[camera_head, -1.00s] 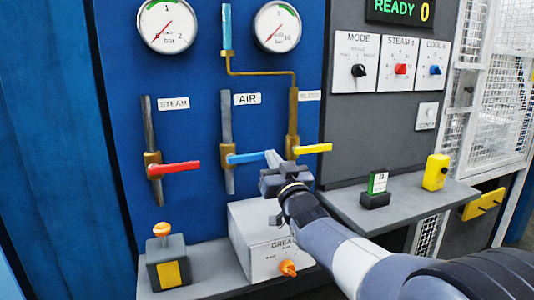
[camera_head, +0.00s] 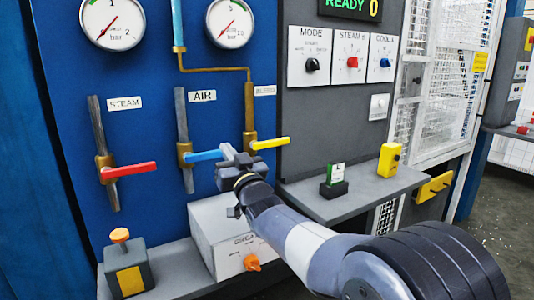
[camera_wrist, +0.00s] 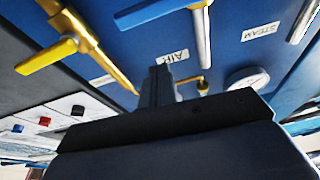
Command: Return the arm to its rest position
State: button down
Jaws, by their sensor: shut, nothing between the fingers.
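My arm reaches in from the lower right in the head view, and my gripper (camera_head: 228,153) is in front of the blue panel. It is shut and empty, between the blue AIR lever (camera_head: 203,155) and the yellow lever (camera_head: 270,143). I cannot tell whether it touches the blue lever. In the wrist view the gripper (camera_wrist: 160,75) points at the panel near the AIR label, with the blue lever (camera_wrist: 150,12) above and the yellow lever (camera_wrist: 45,55) at upper left. The red STEAM lever (camera_head: 128,170) lies to the left.
Below my gripper a grey box with an orange knob (camera_head: 252,262) and an orange-topped button box (camera_head: 126,265) stand on a ledge. A shelf (camera_head: 365,188) at right holds a green-card holder (camera_head: 334,181) and a yellow box (camera_head: 390,160). Dials (camera_head: 352,62) sit on the grey panel.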

jog(key=w+a+r+n+g+y+p, duration=0.1)
jog(key=a+r+n+g+y+p, duration=0.1)
jog(key=n+p, duration=0.6)
jog(key=w+a+r+n+g+y+p, duration=0.1)
jog(key=a+r+n+g+y+p, duration=0.1)
jog(key=a+n+g+p, duration=0.2)
jog(key=shift+a+r+n+p, duration=0.15)
jog(key=shift+a+n+p, duration=1.05)
jog(key=shift+n+p, duration=1.3)
jog(key=shift+n+b, duration=0.4)
